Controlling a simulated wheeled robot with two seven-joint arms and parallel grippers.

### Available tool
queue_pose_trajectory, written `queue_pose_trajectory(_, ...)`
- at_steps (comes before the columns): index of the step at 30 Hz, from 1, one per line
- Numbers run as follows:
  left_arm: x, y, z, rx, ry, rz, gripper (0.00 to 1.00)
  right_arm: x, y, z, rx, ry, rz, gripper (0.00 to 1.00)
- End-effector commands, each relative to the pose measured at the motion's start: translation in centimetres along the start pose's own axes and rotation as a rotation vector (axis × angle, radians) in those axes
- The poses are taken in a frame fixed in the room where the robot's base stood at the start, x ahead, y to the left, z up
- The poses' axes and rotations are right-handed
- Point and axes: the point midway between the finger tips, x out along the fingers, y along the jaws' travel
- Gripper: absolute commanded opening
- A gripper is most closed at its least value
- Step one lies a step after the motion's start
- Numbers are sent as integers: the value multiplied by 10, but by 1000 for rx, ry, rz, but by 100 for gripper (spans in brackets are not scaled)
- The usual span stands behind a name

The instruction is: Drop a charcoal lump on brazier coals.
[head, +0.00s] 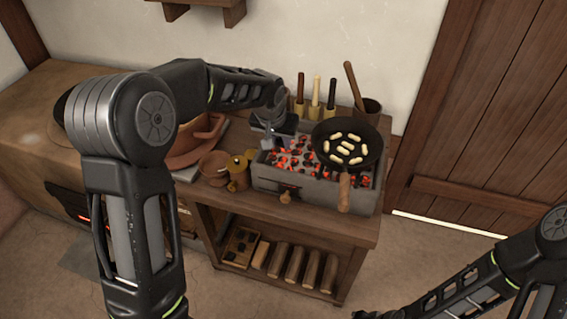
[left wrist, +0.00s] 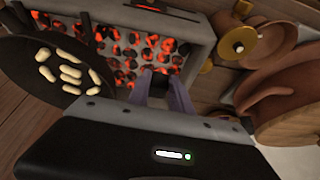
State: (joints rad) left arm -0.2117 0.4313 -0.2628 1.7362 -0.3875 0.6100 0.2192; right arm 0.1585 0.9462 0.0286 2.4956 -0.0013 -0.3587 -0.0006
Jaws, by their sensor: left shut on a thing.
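The brazier (head: 265,178) is a grey stone trough on the wooden cabinet top, filled with black and glowing orange coals (head: 290,160). The same coals show in the left wrist view (left wrist: 130,45). My left gripper (head: 272,138) is over the left back part of the brazier, pointing down. In the left wrist view its fingers (left wrist: 163,82) are shut on a small dark charcoal lump (left wrist: 160,71), just above the coals. The lump is mostly hidden by the fingers, and I cannot make it out in the head view. My right forearm enters at lower right; its gripper is out of frame.
A black pan (head: 358,132) with several pale pieces sits on the brazier's right part, handle toward me. A brass pot (head: 238,175) and clay bowls (head: 214,165) stand left of it. Upright tools (head: 316,95) and a cup (head: 367,107) stand behind. A crate (head: 240,246) is on the lower shelf.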

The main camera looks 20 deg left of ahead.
Motion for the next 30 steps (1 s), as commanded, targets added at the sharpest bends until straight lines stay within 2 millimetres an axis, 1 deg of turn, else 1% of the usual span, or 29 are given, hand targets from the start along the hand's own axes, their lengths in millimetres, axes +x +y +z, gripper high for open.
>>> queue_pose_trajectory(6, 2, 0, -5, 1, 0, 0, 0, 0, 0, 0, 0, 0, 0, 36)
queue_pose_trajectory(11, 2, 0, -5, 1, 0, 0, 0, 0, 0, 0, 0, 0, 0, 36)
queue_pose_trajectory(12, 2, 0, -5, 0, 0, 0, 26, 0, 0, 0, 0, 0, 0, 36)
queue_pose_trajectory(21, 2, 0, -5, 0, 0, 0, 51, 0, 0, 0, 0, 0, 0, 36)
queue_pose_trajectory(30, 0, 0, -5, 0, 0, 0, 51, 0, 0, 0, 0, 0, 0, 36)
